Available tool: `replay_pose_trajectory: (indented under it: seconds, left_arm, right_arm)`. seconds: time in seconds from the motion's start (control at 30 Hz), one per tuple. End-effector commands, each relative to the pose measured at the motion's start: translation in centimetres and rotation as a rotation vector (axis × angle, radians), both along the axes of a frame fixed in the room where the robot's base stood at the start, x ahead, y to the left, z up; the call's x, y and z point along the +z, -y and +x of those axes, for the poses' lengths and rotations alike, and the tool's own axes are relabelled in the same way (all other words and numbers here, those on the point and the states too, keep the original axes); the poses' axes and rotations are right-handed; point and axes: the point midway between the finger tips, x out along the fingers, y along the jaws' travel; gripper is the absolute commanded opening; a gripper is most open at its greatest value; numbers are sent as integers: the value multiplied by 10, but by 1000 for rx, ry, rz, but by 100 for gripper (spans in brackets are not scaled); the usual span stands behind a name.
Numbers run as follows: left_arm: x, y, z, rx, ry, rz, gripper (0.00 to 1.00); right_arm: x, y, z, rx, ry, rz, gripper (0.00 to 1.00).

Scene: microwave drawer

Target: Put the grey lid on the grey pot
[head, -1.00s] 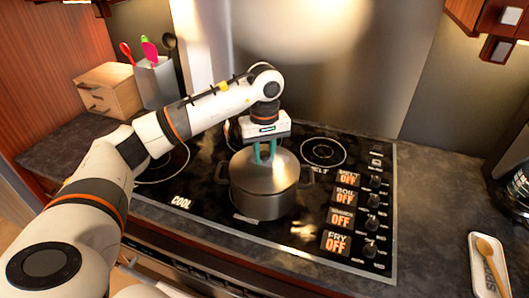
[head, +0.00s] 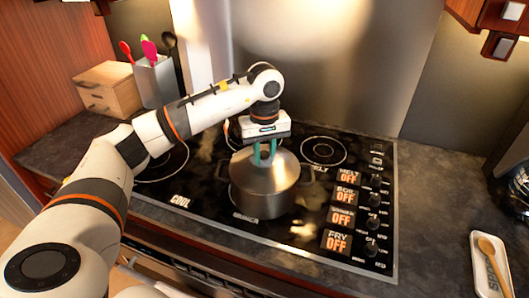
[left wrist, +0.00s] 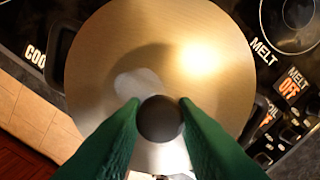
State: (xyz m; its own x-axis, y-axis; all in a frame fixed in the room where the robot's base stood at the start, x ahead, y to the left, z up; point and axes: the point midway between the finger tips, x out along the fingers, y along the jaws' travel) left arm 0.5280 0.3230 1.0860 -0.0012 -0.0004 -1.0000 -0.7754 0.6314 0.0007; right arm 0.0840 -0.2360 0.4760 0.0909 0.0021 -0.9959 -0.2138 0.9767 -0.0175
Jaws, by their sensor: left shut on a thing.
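The grey pot (head: 263,200) stands on the black cooktop, on its front middle part. The grey lid (head: 280,172) sits over the pot's mouth and covers it in the head view. The lid (left wrist: 160,65) fills the middle of the left wrist view, with its dark round knob (left wrist: 160,119). My left gripper (head: 265,158) points down from above and is shut on the knob, a green finger on each side. Whether the lid is fully seated on the rim cannot be told. The pot's inside is hidden. My right gripper is not in view.
The cooktop (head: 150,208) has a control panel with several dials to the pot's right. A utensil holder (head: 156,82) and a wooden box (head: 108,89) stand at the back left. A spoon rest with a spoon (head: 490,262) lies at the right on open counter.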

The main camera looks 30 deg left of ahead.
Motion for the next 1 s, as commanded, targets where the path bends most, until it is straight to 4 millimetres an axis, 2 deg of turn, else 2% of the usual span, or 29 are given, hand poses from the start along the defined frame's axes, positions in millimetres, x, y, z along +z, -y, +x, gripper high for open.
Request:
replay_pose_trajectory:
  seconds: [1.0]
  left_arm:
    - [-3, 0, 0, 0, 2, -1, 0]
  right_arm:
    - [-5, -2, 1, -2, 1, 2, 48]
